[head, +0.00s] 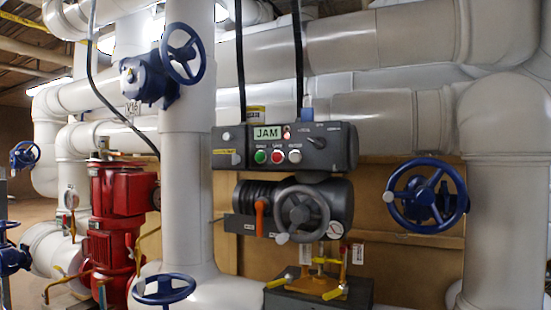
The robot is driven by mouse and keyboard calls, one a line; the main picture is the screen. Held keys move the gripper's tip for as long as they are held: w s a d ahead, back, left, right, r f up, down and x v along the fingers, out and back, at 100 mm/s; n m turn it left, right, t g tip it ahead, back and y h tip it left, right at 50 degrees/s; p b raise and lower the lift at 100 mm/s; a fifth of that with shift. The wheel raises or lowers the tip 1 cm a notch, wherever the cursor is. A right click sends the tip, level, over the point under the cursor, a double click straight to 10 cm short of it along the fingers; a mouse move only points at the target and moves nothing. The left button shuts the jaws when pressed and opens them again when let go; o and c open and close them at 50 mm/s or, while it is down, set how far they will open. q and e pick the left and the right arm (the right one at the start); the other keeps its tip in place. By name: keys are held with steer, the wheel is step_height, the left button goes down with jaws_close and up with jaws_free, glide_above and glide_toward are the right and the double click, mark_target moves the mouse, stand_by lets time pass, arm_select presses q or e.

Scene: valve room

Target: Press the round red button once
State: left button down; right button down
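The round red button (277,157) is on the front of a dark grey control box (340,147), in the middle of the head view. It sits between a round green button (260,157) on its left and a round white button (295,156) on its right. A green display (267,133) above the buttons reads "JAM". A small red lamp (286,132) is right of the display. Nothing covers the red button. Neither of my grippers is in view.
Below the box is a grey actuator with a handwheel (302,213) and an orange lever (259,217). A blue handwheel (427,196) is at the right, another (183,54) at the upper left. A thick white pipe (187,200) stands left of the box. Red pumps (112,220) are farther left.

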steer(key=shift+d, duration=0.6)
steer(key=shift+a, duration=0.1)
